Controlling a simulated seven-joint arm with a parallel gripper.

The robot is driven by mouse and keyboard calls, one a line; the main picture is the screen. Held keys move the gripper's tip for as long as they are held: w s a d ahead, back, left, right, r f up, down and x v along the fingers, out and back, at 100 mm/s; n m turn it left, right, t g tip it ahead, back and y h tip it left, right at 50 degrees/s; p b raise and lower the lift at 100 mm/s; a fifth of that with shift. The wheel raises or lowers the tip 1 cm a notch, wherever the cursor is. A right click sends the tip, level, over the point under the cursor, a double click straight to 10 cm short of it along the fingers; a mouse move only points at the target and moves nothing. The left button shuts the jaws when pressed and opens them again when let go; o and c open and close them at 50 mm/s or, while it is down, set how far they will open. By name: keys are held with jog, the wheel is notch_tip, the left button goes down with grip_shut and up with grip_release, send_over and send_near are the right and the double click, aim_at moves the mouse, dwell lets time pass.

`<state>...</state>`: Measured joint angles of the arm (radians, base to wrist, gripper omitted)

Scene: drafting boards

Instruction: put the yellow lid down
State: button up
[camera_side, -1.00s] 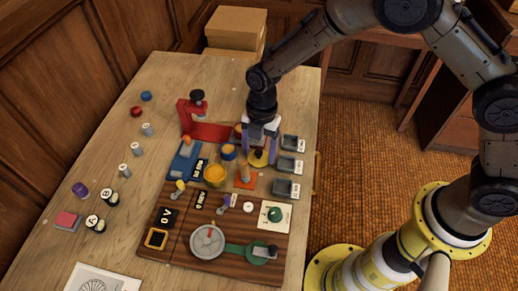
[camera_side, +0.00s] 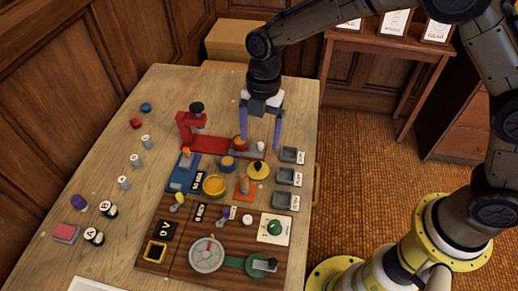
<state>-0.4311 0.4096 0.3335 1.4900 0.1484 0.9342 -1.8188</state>
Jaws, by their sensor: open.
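The yellow lid (camera_side: 259,172) with its dark knob sits among the small parts in the middle of the work area, just behind an orange pad (camera_side: 244,196). It looks roughly level, knob up. What lies directly under it is hard to tell. My gripper (camera_side: 260,137) is open and empty, with its two purple fingers spread wide. It hangs above and behind the lid in the picture, apart from it, near the red stand's grey end.
A red stand (camera_side: 204,143) is left of my gripper. A yellow cup (camera_side: 214,186) stands left of the lid, and grey trays (camera_side: 286,176) line the right edge. A wooden panel (camera_side: 178,262) with a round dial (camera_side: 206,254) lies in front. The table's back is clear.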

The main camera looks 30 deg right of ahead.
jog(key=s+d+r+m+t, duration=0.2)
jog(key=s+d+r+m, duration=0.35)
jog(key=d+r, duration=0.2)
jog(key=s+d+r+m+t, duration=0.1)
jog(key=s+d+r+m, duration=0.4)
jog(key=d+r+m, duration=0.3)
jog(key=s+d+m+t+h, duration=0.1)
jog(key=s+d+m+t, duration=0.2)
jog(key=s+d+m, duration=0.3)
jog(key=s+m, duration=0.5)
jog(key=s, duration=0.3)
jog(key=shift+r, duration=0.25)
